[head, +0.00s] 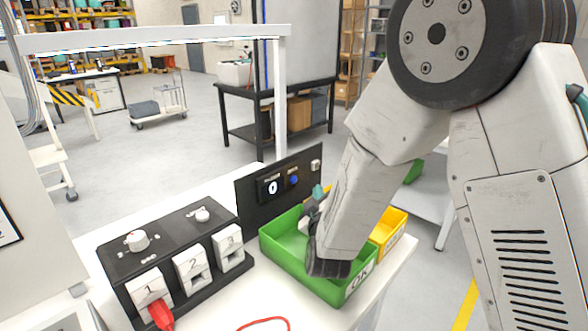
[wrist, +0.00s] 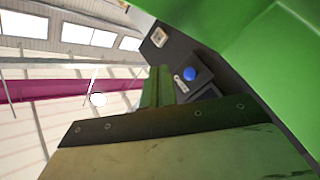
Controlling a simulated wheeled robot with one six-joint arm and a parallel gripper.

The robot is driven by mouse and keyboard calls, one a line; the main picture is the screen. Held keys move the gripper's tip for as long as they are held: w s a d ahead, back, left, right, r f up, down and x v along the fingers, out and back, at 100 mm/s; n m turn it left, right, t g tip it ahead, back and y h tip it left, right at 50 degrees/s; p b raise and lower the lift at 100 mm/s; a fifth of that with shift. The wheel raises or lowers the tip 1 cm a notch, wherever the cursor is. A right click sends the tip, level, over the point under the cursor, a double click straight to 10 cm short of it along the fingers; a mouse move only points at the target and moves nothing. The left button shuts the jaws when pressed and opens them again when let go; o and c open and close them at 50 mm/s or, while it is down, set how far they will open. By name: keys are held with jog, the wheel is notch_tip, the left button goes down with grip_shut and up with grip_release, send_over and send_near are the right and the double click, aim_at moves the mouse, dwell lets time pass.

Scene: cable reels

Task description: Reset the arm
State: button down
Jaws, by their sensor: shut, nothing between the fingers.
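My arm reaches down from the upper right in the head view, its wrist over the green bin (head: 285,254) marked OK. My gripper (wrist: 158,86) shows in the wrist view as two narrow green fingers close together, shut and empty. In the head view the arm mostly hides it; only a small teal and grey part shows at the bin's back edge. The bin's green wall (wrist: 285,60) fills the right of the wrist view, close beside the gripper. I cannot tell whether they touch.
A black box (head: 175,250) with sockets 1, 2 and 3 stands on the white table at left. A red plug (head: 160,314) is at socket 1. A red cable lies in front. A black panel (head: 262,210) stands behind the bin. A yellow bin (head: 393,222) is at right.

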jog(key=s+d+r+m+g+y, duration=0.2)
jog(key=s+d+r+m+g, duration=0.2)
jog(key=s+d+r+g, duration=0.4)
jog(key=s+d+r+m+g+h, duration=0.1)
jog(key=s+d+g, duration=0.3)
jog(key=s, duration=1.1)
jog(key=s+d+r+m+g+h, duration=0.1)
jog(key=s+d+m+g, duration=0.3)
jog(key=s, duration=1.1)
jog(key=d+g, duration=0.1)
jog(key=d, duration=0.2)
jog(key=shift+r+m, duration=0.3)
jog(key=shift+r, duration=0.05)
